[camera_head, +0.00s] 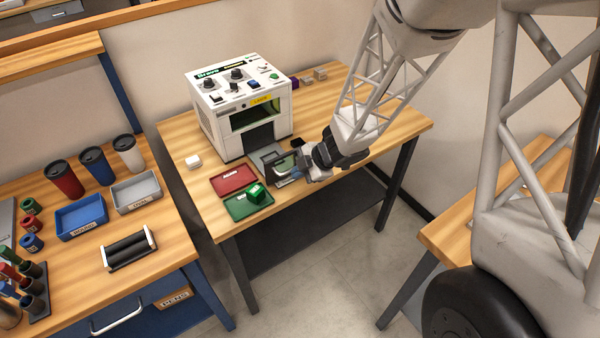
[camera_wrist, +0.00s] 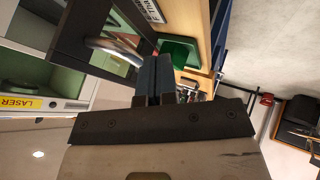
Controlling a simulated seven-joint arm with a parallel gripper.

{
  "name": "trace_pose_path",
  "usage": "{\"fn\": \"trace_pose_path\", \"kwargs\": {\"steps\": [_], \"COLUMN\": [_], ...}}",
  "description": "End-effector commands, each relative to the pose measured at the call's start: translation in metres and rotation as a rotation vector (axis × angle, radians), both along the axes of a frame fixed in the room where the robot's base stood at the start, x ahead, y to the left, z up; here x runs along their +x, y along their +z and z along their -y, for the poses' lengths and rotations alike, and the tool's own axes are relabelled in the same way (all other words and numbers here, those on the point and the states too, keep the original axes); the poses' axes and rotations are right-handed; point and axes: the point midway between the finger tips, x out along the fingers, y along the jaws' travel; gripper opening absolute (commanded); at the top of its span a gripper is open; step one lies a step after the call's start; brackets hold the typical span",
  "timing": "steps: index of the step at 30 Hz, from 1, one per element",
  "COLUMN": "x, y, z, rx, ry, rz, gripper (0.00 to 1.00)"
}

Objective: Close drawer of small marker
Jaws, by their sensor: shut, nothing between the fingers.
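The small marker (camera_head: 246,112) is a white box with knobs on top and a yellow laser label, standing on the middle wooden table. Its drawer (camera_head: 264,153) is pulled out at the front, with a dark front panel. My gripper (camera_head: 303,164) is shut and empty, close in front of the drawer front. In the wrist view the shut fingers (camera_wrist: 158,68) are beside the curved metal handle (camera_wrist: 115,50) on the dark drawer front (camera_wrist: 78,32). I cannot tell whether they touch it. My gripper partly hides the drawer front in the head view.
A red tray (camera_head: 233,178) and a green tray (camera_head: 240,208) with a green block (camera_head: 257,193) lie left of the drawer. A small white block (camera_head: 193,161) lies at the table's left. The left table (camera_head: 165,235) holds cups and trays.

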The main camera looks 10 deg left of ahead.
Motion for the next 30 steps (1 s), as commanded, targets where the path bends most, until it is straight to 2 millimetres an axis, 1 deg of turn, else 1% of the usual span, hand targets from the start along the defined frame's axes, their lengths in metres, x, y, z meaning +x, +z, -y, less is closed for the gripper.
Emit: {"fn": "trace_pose_path", "kwargs": {"steps": [5,8,11,14,21,24,27,30], "x": [0.004,0.010,0.022,0.037,0.079,0.093,0.104,0.110], "y": [0.000,0.000,0.000,0.000,0.000,0.000,0.000,0.000], "z": [-0.004,-0.011,-0.022,-0.037,-0.080,-0.094,-0.104,-0.110], "rx": [0.000,0.000,0.000,0.000,0.000,0.000,0.001,0.000], "ry": [0.001,0.001,0.001,0.001,0.002,0.001,0.000,0.000], "rz": [0.001,-0.001,0.001,0.001,0.001,0.001,0.001,0.000], "gripper": [0.00,0.00,0.00,0.00,0.00,0.00,0.00,0.00]}}
